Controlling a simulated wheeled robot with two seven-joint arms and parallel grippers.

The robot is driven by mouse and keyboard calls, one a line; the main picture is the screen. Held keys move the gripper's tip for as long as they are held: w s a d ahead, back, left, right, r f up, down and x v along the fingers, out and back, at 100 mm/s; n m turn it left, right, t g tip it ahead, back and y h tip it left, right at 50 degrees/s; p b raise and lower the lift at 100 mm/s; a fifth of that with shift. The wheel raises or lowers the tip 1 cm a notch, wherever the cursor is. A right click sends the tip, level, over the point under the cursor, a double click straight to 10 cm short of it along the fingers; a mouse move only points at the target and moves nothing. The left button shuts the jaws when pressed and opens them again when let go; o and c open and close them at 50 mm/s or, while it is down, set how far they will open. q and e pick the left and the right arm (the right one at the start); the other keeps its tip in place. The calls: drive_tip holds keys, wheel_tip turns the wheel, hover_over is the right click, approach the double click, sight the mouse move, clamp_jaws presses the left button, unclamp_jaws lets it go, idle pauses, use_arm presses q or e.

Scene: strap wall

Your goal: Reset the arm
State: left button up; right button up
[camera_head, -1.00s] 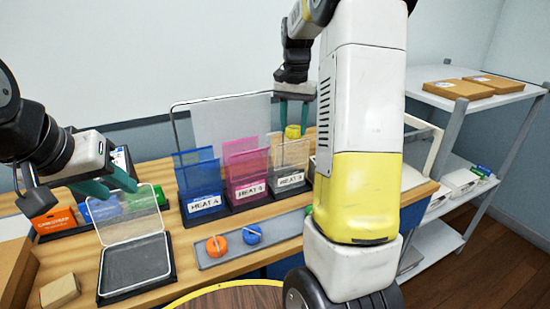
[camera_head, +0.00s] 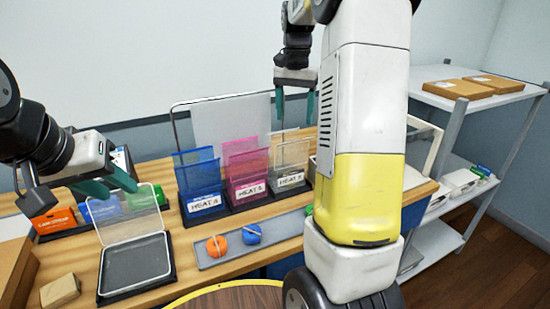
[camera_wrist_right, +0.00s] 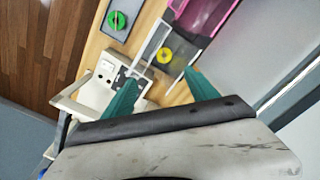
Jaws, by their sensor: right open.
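My right gripper (camera_head: 295,108) is open and empty, above the clear holder (camera_head: 290,158) at the right end of the row of pockets. In the right wrist view its teal fingers (camera_wrist_right: 162,95) are spread apart. A yellow strap roll (camera_wrist_right: 163,55) lies within the clear holder's frame there, apart from the fingers. My left gripper (camera_head: 108,188) hangs over the left of the bench, behind the raised clear lid (camera_head: 130,213) of a black tray. Its fingers look apart with nothing between them. The large white and yellow arm link is mine and hides part of the bench.
Blue (camera_head: 200,183) and pink (camera_head: 246,170) pockets stand beside the clear one. A grey tray (camera_head: 280,232) in front holds an orange roll (camera_head: 217,246) and a blue roll (camera_head: 251,234). A cardboard block (camera_head: 60,291) lies front left. A shelf (camera_head: 480,98) stands at right.

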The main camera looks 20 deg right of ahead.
wheel_tip(320, 180, up, 4)
drive_tip(key=shift+r, duration=0.1)
drive_tip(key=s+a+f+n+t, duration=0.1)
drive_tip(key=s+a, duration=0.3)
drive_tip(key=s, duration=0.4)
drive_tip(key=s+a+f+n+t+y, duration=0.1)
drive_tip(key=s+a+n+t, duration=0.2)
drive_tip(key=s, duration=0.5)
drive_tip(key=s+a+f+n+t+y, duration=0.1)
drive_tip(key=s+a+n+t, duration=0.1)
drive_tip(key=s+a+n, duration=0.2)
drive_tip(key=s+a, duration=0.2)
drive_tip(key=s, duration=0.2)
drive_tip(key=shift+f, duration=0.15)
